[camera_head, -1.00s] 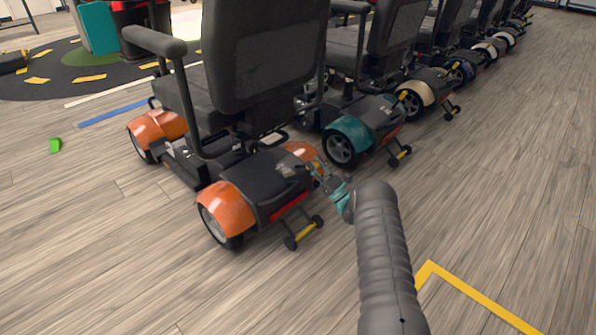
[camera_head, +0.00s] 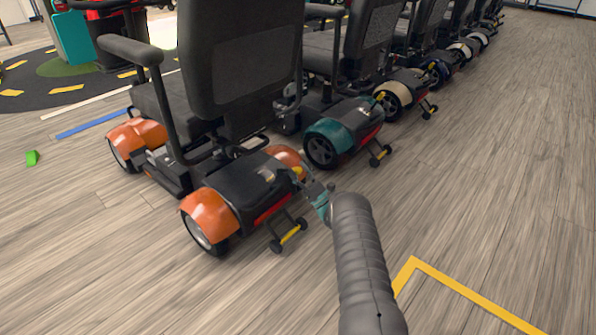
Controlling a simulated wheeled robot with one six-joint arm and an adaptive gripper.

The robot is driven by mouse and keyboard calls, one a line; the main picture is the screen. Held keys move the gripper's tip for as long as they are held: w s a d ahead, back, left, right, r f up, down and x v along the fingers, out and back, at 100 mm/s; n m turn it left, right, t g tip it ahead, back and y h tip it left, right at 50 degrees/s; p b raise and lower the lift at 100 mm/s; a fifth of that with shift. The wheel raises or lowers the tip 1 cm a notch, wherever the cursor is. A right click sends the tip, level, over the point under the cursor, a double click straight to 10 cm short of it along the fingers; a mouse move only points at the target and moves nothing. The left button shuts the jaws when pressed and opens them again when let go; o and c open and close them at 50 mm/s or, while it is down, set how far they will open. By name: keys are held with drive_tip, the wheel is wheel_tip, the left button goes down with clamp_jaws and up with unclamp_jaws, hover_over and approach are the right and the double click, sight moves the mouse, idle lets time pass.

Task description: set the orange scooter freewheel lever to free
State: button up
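The orange scooter (camera_head: 209,214) stands nearest me, seen from its rear, with orange fenders, a black seat and a black rear cover (camera_head: 240,186). A small yellow part (camera_head: 298,171), possibly the freewheel lever, shows at the right rear beside the right orange fender (camera_head: 285,155). My gripper (camera_head: 303,181) reaches in from the right, its fingers close to that yellow part. I cannot tell whether they touch it, nor whether they are open or shut. The lever's setting cannot be made out.
A teal scooter (camera_head: 332,134) stands just right of the orange one, with more scooters in a row behind. Yellow-barred anti-tip wheels (camera_head: 289,235) stick out low at the orange scooter's rear. A yellow floor line (camera_head: 466,290) lies right of my arm. Wooden floor at right is clear.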

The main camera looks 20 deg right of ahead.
drive_tip(key=shift+a, duration=0.1)
drive_tip(key=v, duration=1.2)
idle(0.4)
